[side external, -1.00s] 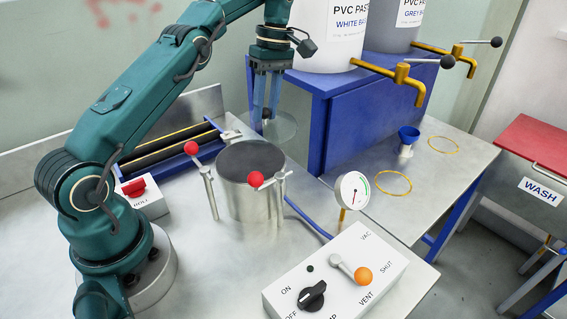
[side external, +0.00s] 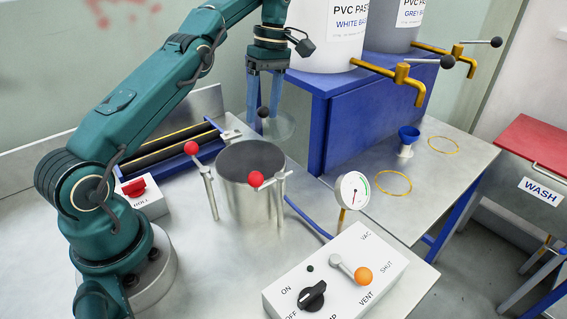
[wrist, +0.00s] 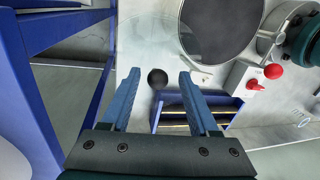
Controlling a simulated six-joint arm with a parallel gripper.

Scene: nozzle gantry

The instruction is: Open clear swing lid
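The clear round lid (side external: 282,127) is swung out behind the steel pot (side external: 240,200), whose mouth is uncovered. Its black ball knob (side external: 263,112) stands between the fingers of my gripper (side external: 265,106). In the wrist view the lid (wrist: 150,38) shows faintly as a clear disc beside the round pot mouth (wrist: 220,25). My gripper (wrist: 159,73) is open there, with a gap on each side of the knob (wrist: 157,78). The lid's hinge is not clearly visible.
A gauge (side external: 352,190) and a control box (side external: 335,275) are at the front right. A blue stand (side external: 345,115) with paste tubs is close right of my gripper; a roller unit (side external: 170,155) is left.

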